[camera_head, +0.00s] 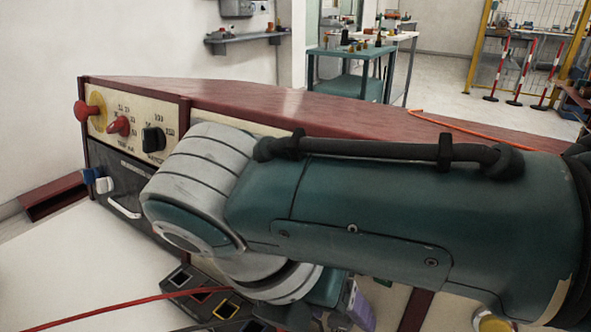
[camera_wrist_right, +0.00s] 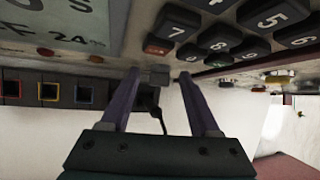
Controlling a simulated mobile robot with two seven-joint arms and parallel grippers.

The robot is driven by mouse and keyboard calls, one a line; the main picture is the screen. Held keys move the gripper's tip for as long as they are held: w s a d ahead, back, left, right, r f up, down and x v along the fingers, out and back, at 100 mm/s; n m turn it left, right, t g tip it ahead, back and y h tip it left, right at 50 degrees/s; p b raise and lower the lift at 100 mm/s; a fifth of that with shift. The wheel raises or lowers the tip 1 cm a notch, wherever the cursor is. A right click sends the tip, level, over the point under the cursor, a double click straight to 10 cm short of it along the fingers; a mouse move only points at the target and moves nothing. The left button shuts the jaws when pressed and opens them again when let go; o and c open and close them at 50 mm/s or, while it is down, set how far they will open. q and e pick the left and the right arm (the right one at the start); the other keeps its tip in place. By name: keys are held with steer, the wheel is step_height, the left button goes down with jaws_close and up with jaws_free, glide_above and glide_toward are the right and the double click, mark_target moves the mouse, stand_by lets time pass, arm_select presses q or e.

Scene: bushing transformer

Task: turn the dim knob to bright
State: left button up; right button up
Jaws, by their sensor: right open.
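My right gripper (camera_wrist_right: 158,76) is open in the wrist view, its two purple fingers reaching toward a control panel. A small grey block-like part (camera_wrist_right: 160,76) shows between the fingertips; I cannot tell whether it is the dim knob or whether a finger touches it. A dark stemmed part (camera_wrist_right: 152,102) shows between the fingers. In the head view, my right arm covers much of the console, and only a bit of purple finger (camera_head: 361,308) shows below it. No dim or bright label is readable. My left gripper is out of view.
The red-topped console (camera_head: 330,107) carries a red-and-yellow button (camera_head: 90,112), a red knob (camera_head: 119,125) and a black knob (camera_head: 153,139). Framed sockets (camera_head: 226,309) and a red cable (camera_head: 110,312) lie below. The wrist view shows a keypad (camera_wrist_right: 222,38).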

jaws_close()
stand_by(0.3)
steer(key=shift+d+r+p, duration=0.1)
steer(key=shift+r+p, duration=0.1)
steer(key=shift+p, duration=0.4)
steer(key=y+p, duration=0.1)
steer(key=p, duration=0.1)
steer(key=m+t+y+p, duration=0.1)
steer(key=p, duration=0.2)
steer(key=m+t+y+p, duration=0.1)
steer(key=p, duration=0.1)
steer(key=shift+s+d+r, duration=0.15)
steer(key=shift+s+d, duration=0.15)
steer(key=shift+s+d+f+m+t+y+p, duration=0.15)
steer(key=shift+f+m+t+y+p, duration=0.1)
steer(key=shift+m+t+y+p, duration=0.6)
steer(key=shift+d+f+m+t+y+p, duration=0.15)
steer(key=shift+m+t+y+p, duration=0.15)
steer(key=shift+t+y, duration=0.3)
steer(key=shift+y, duration=0.25)
